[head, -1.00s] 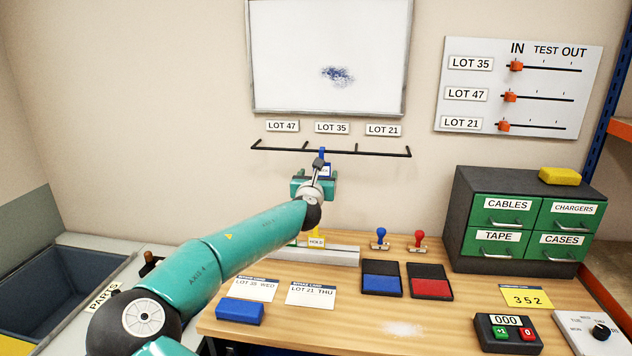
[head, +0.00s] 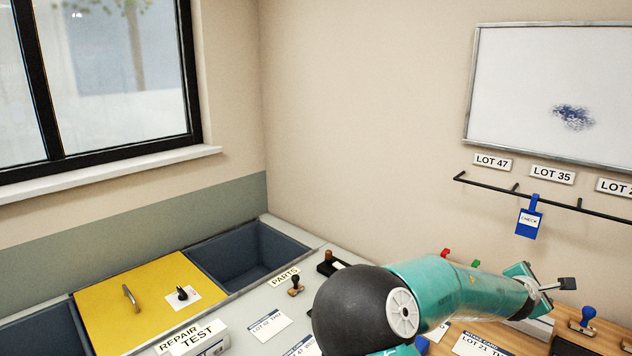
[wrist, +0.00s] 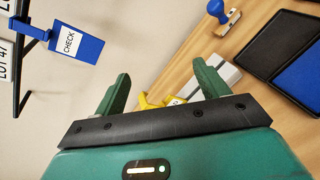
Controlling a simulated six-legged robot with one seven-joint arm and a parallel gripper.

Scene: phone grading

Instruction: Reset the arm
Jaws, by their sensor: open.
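My gripper (wrist: 165,85) shows in the wrist view with its two green fingers spread apart and nothing between them. In the head view my arm reaches right, and the gripper end (head: 522,288) is over the wooden bench, below the wall rail. A blue CHECK tag (head: 529,218) hangs on the black rail (head: 486,184), below the LOT 35 label. The tag also shows at the upper left of the wrist view (wrist: 76,45), clear of the fingers. A yellow thing (wrist: 152,101) lies beyond the fingers, partly hidden by them.
A whiteboard (head: 540,75) hangs above the rail. A blue-handled stamp (head: 587,316) stands on the bench at right. At left are a dark PARTS bin (head: 225,285), a yellow lid (head: 125,300) with a handle, and a window. The wall space left of the rail is clear.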

